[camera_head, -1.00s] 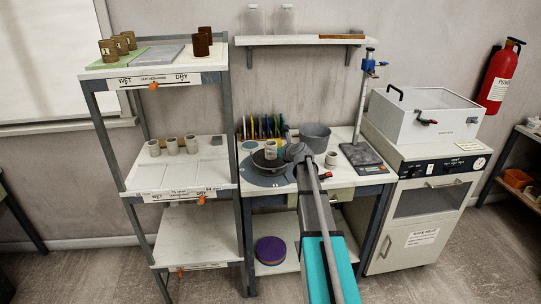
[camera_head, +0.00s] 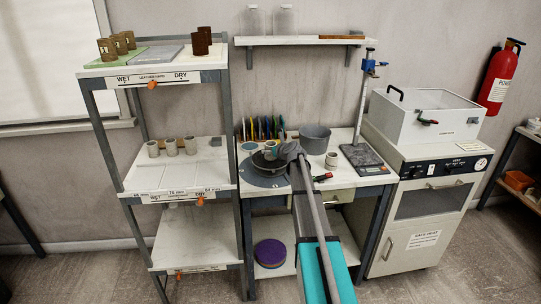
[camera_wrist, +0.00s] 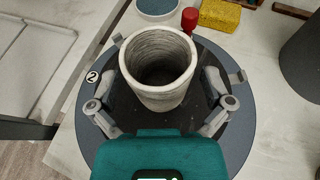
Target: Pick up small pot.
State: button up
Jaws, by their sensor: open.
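A small pale grey, hollow pot (camera_wrist: 150,95) stands upright on a dark round wheel plate (camera_wrist: 238,130) marked "2" in the wrist view. In the head view the pot (camera_head: 271,146) shows only in part behind my gripper (camera_head: 277,154). In the wrist view my gripper (camera_wrist: 160,92) is open, one finger on each side of the pot. I cannot tell whether either finger touches it.
Another small pot (camera_head: 331,160) and a grey bucket (camera_head: 314,138) stand on the bench right of the wheel. A yellow sponge (camera_wrist: 221,14) and a red-handled tool (camera_wrist: 189,19) lie beyond the plate. Several pots (camera_head: 172,146) sit on the left rack.

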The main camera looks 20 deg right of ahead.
jog(key=shift+w+f, duration=0.25)
jog(key=shift+w, duration=0.25)
jog(key=shift+a, duration=0.1)
jog(key=c, duration=1.1)
jog(key=shift+o, duration=0.2)
jog(key=shift+r, duration=0.15)
notch_tip(320, 180, up, 3)
jog(key=p, duration=0.2)
jog(key=shift+f+p, duration=0.2)
jog(key=shift+p, duration=0.1)
jog(key=s+a+r+p, duration=0.1)
jog(key=s+r+p, duration=0.9)
jog(key=s, duration=0.4)
jog(key=shift+a, duration=0.25)
